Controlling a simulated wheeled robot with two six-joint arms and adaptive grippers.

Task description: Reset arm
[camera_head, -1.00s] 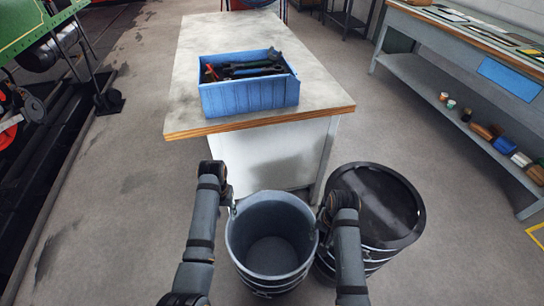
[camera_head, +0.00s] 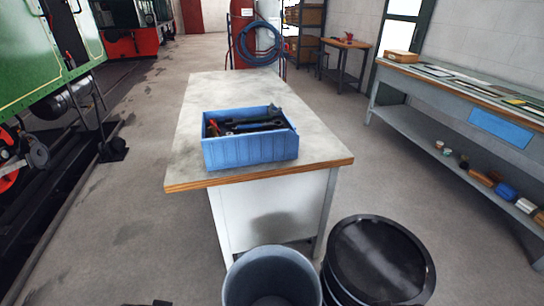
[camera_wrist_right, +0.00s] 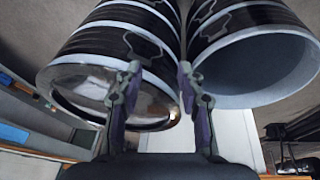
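My right gripper (camera_wrist_right: 158,95) shows in the right wrist view. Its two fingers stand apart with nothing between them, so it is open and empty. The banded drum (camera_wrist_right: 110,65) and the open bucket (camera_wrist_right: 255,65) are beyond its fingertips in that view; whether the fingers touch either cannot be told. Neither gripper shows in the head view. Only small dark bits, perhaps of my arms, show at its bottom edge.
A worktable (camera_head: 205,105) bears a blue crate (camera_head: 250,152) of tools. The bucket (camera_head: 272,275) and the lidded drum (camera_head: 378,260) stand before it. A long bench (camera_head: 460,88) runs along the right, a green tram (camera_head: 40,60) stands left.

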